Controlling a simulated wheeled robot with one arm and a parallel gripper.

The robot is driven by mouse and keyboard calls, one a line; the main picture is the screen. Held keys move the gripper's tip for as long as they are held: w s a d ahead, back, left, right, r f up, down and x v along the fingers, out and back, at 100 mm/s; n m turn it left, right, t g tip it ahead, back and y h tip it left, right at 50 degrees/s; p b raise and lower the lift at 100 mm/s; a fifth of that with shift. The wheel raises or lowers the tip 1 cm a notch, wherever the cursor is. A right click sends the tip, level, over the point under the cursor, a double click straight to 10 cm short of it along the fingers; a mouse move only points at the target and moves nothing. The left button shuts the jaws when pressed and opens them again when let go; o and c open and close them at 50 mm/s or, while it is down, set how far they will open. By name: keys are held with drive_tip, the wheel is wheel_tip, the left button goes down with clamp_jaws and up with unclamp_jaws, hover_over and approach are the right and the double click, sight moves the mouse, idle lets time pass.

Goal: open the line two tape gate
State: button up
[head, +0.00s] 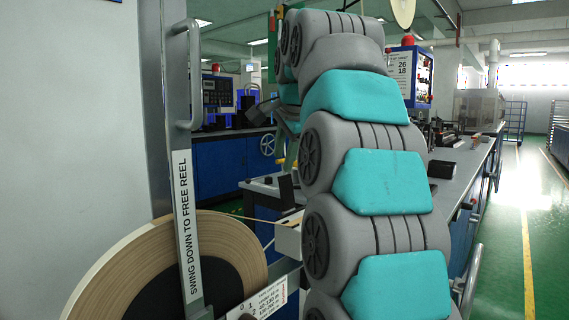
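A grey upright bar (187,200) stands at the left, in front of a large tan tape reel (105,275) with a dark centre. Its white label reads "SWING DOWN TO FREE REEL". A curved grey handle (195,75) is fixed to the bar's upper part. The bar stands nearly vertical across the reel's face. My grey and teal arm rises through the middle of the picture and folds over at the top. A small grey part at its far end, left of the arm, seems to be my gripper (260,108). It is apart from the handle in the picture; its fingers cannot be made out.
A white printed plate (263,302) sits low, right of the bar. A tan tape strand (245,217) runs right from the reel. A long grey-topped bench (470,160) with blue sides stands behind my arm. Green floor (505,255) with a yellow line is open at the right.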

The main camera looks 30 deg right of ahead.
drive_tip(key=shift+d+v, duration=0.2)
drive_tip(key=shift+v, duration=1.05)
drive_tip(key=shift+d+v, duration=0.15)
drive_tip(key=shift+v, duration=1.05)
drive_tip(key=shift+s, duration=0.15)
